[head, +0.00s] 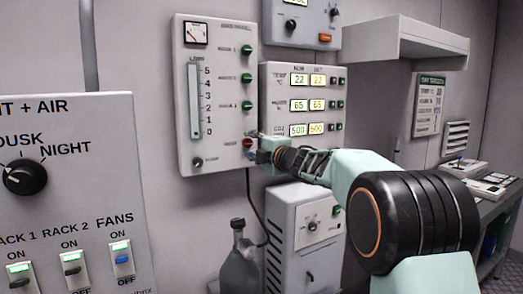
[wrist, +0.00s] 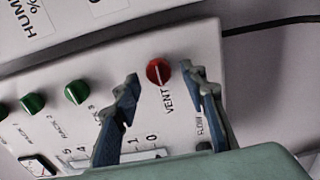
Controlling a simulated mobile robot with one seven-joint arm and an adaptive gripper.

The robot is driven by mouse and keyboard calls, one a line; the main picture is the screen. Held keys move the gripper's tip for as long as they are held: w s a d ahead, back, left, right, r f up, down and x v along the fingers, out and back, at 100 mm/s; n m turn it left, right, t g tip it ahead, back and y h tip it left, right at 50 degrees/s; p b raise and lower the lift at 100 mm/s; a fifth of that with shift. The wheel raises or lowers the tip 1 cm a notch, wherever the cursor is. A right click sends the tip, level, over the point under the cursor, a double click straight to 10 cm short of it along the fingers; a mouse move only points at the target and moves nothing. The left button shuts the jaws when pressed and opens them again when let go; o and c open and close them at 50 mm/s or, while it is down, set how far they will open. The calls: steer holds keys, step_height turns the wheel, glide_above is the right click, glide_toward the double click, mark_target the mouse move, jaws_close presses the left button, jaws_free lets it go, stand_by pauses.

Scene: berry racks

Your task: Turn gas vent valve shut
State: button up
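The gas vent valve is a red round knob with a pale line across it, beside the label VENT. In the wrist view the red knob (wrist: 158,72) shows between my two fingertips; I cannot tell whether either touches it. It also shows in the head view as the red knob (head: 247,143) at the lower right of the white gas panel (head: 222,125). My gripper (wrist: 160,77) is open, with one finger on each side of the knob. In the head view my gripper (head: 261,156) is at the panel's lower right edge, partly hidden by the wrist.
Several green knobs (wrist: 77,91) line the same panel, with a flow gauge (head: 195,100) left of them. A climate display panel (head: 305,115) is close on the right.

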steer(key=v, duration=1.1)
steer(key=shift+d+r, duration=0.1)
